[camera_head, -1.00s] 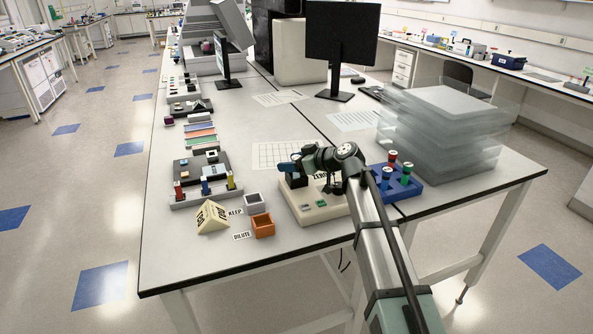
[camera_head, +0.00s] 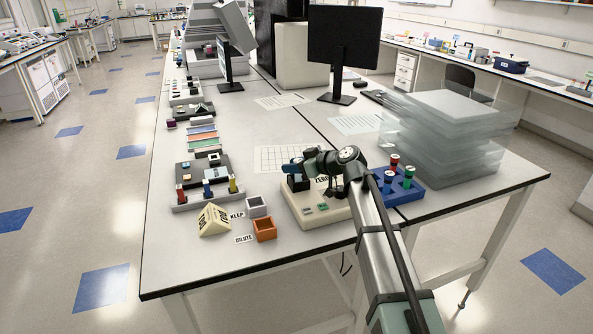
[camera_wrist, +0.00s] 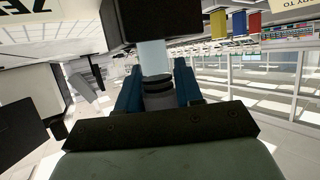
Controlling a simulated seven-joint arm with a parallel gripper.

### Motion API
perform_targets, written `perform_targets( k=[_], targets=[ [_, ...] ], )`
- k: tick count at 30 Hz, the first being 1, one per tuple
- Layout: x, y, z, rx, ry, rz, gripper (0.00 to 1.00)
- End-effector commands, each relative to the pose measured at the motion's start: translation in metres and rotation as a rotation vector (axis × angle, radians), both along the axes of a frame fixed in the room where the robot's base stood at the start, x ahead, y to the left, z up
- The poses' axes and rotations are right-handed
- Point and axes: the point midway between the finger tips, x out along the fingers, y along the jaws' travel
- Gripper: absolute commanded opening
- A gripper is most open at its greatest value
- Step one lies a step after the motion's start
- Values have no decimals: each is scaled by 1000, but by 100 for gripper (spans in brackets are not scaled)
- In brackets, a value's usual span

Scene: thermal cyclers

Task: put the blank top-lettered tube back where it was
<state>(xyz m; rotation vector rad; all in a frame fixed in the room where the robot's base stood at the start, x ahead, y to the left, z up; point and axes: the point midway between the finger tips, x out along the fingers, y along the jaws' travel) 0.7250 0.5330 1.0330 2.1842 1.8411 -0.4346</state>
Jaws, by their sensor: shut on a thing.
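My gripper (camera_wrist: 158,88) is shut on a tube (camera_wrist: 153,58) with a pale, clear body and a dark grey ringed cap between the blue fingers. The tube's far end meets a black block (camera_wrist: 150,20) in the wrist view; I cannot tell how deep it sits. No lettering on the cap is readable. In the head view my gripper (camera_head: 294,167) is at the black block (camera_head: 298,183) on the cream device (camera_head: 328,209) marked "ZERO", and the tube is hidden there.
A blue rack (camera_head: 411,190) with red, blue and green pieces stands right of the device. A grey rack (camera_head: 207,200) holds red, blue and yellow pieces at left. A grey box (camera_head: 256,206), an orange box (camera_head: 264,229) and a cream wedge sign (camera_head: 214,220) stand in front. Clear stacked boxes (camera_head: 450,135) stand at right.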

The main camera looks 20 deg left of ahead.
Motion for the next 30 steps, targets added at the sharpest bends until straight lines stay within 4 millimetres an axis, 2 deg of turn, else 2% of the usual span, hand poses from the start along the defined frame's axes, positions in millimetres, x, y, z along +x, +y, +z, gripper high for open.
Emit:
perform_targets(
  k=[5, 19, 26, 30],
  targets=[
    [0, 0, 13, 1, -2, 1, 2],
    [1, 0, 84, 1, -1, 0, 2],
    [0, 0, 99, 0, 0, 0, 2],
    [4, -10, 98, 0, 0, -31, 2]
  ],
)
